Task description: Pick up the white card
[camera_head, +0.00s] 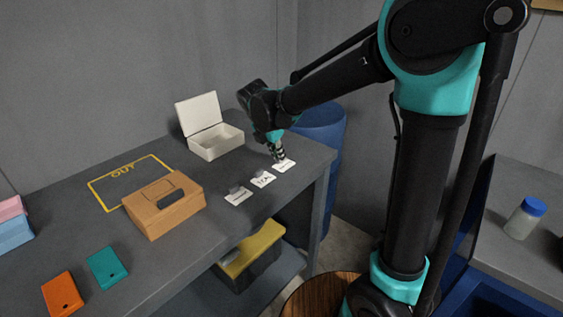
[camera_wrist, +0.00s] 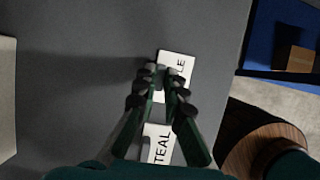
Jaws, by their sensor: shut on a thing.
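Three white cards with dark lettering lie in a slanting row near the right edge of the grey table. My gripper (camera_head: 278,155) points down at the farthest white card (camera_head: 286,165). In the wrist view my fingertips (camera_wrist: 163,72) are closed at the left part of this white card (camera_wrist: 178,66), whose visible letters end in "LE". The fingers hide the rest of its word. The middle card (camera_head: 263,179) reads "TEAL" in the wrist view (camera_wrist: 157,146). The nearest card (camera_head: 238,196) lies to its left. Small grey pieces show on the nearer two cards.
An open white box (camera_head: 216,145) and a brown box (camera_head: 165,207) stand on the table (camera_head: 210,240). A yellow "OUT" outline (camera_head: 103,181), a teal piece (camera_head: 107,268) and an orange piece (camera_head: 62,294) lie left. A blue drum (camera_head: 325,125) stands behind the table's right end.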

